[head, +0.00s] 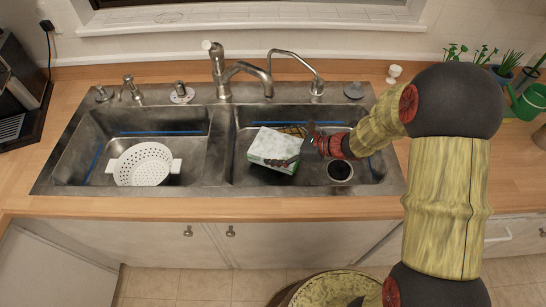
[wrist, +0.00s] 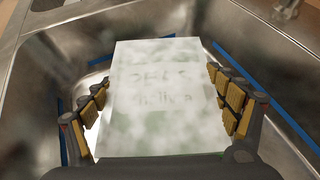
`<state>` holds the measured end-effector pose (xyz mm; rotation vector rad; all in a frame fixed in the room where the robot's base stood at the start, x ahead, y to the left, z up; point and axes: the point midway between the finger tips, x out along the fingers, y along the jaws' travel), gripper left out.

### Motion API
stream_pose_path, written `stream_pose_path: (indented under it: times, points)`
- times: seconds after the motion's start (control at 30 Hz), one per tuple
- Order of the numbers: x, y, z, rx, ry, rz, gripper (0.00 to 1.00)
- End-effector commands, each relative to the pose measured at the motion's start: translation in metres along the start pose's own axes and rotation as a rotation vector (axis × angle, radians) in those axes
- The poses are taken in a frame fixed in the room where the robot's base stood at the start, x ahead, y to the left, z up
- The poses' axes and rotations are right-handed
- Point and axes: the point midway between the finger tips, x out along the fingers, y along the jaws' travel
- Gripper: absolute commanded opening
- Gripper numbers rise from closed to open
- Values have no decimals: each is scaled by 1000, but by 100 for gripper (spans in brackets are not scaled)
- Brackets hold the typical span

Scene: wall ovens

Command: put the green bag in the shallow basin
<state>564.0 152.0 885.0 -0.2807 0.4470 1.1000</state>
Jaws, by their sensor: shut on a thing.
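The green bag (head: 273,146) looks like a boxy white and green packet with faint lettering on its face. It is in or just above the right sink basin (head: 240,118); I cannot tell if it touches the bottom. My gripper (head: 304,148) reaches in from the right and is shut on the bag. In the wrist view the bag (wrist: 158,110) fills the space between the padded fingers. The left sink basin (head: 188,128) lies beyond a metal divider. Which basin is shallower is hard to tell.
A white colander (head: 145,164) sits in the left basin. A faucet (head: 222,72) and a thin spout (head: 296,66) stand behind the sink. A drain (head: 340,170) shows right of the bag. A coffee machine (head: 18,85) stands far left; potted plants (head: 503,68) are at right.

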Motion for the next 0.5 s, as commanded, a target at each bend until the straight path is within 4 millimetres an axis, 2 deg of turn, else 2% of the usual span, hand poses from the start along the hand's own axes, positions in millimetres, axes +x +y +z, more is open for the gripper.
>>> stream_pose_path:
  times: [0.3, 0.5]
  points:
    - [23, -1, -9, 0, -1, 1, 47]
    - [37, -2, -34, 1, -1, -1, 47]
